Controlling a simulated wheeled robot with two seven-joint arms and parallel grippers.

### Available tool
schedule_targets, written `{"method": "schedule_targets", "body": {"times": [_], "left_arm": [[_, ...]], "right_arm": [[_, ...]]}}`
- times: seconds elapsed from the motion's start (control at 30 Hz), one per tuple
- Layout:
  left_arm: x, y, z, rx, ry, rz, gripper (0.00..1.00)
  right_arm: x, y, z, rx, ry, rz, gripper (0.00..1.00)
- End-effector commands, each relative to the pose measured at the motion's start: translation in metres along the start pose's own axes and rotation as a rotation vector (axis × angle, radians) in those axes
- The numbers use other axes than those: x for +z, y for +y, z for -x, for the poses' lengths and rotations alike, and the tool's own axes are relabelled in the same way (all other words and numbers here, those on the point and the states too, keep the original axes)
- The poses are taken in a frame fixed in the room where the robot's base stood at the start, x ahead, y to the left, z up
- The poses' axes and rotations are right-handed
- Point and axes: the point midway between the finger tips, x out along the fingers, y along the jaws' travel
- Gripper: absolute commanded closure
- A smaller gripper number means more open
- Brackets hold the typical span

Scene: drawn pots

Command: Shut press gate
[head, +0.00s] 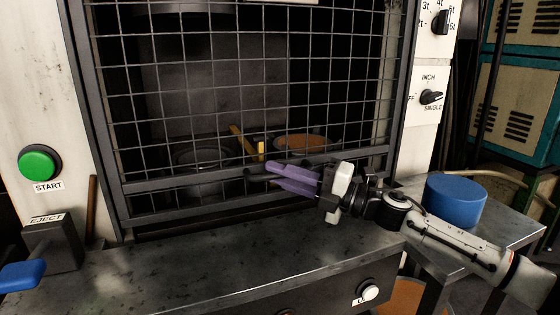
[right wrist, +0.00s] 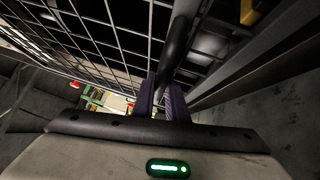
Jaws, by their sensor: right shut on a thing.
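The press gate (head: 180,60) is a dark-framed wire mesh across the press opening. Its lower rails are near the worktop, with a dark strip under the bottom rail. My right gripper (head: 270,174) has purple fingers at the gate's lower rails, reaching in from the right. In the right wrist view, its fingers (right wrist: 160,98) are closed around a dark curved handle (right wrist: 180,38) on the gate. The fingers cover part of the handle. My left gripper is not in view.
Behind the mesh are a dark round pot (head: 200,155), an orange-brown round piece (head: 303,142) and a yellow bar (head: 242,142). A green START button (head: 39,163) and blue-handled EJECT lever (head: 22,275) are left. A blue cylinder (head: 456,198) stands right. The front worktop (head: 200,265) is clear.

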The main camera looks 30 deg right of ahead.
Motion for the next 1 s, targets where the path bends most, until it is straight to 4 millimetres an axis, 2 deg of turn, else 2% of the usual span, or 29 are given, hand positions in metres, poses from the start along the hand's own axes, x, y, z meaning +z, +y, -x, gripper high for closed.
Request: {"method": "schedule_targets", "body": {"times": [0.03, 0.13, 0.5, 0.53, 0.63, 1.0], "left_arm": [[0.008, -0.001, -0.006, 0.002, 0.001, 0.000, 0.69], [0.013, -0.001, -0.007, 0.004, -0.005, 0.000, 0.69], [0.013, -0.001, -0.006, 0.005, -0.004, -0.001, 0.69], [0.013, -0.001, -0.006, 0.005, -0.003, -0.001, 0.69], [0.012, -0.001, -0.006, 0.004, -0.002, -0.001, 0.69], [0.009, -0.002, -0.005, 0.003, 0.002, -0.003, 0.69]], "right_arm": [[-0.004, -0.018, 0.003, -0.001, 0.003, -0.003, 1.00], [-0.005, -0.029, 0.004, -0.001, 0.003, -0.001, 1.00], [-0.006, -0.034, 0.005, -0.006, 0.004, -0.003, 1.00], [-0.006, -0.035, 0.005, -0.007, 0.004, -0.003, 0.86], [-0.006, -0.034, 0.005, -0.006, 0.004, -0.003, 0.69], [-0.004, -0.023, 0.003, 0.000, 0.003, 0.003, 0.69]]}}
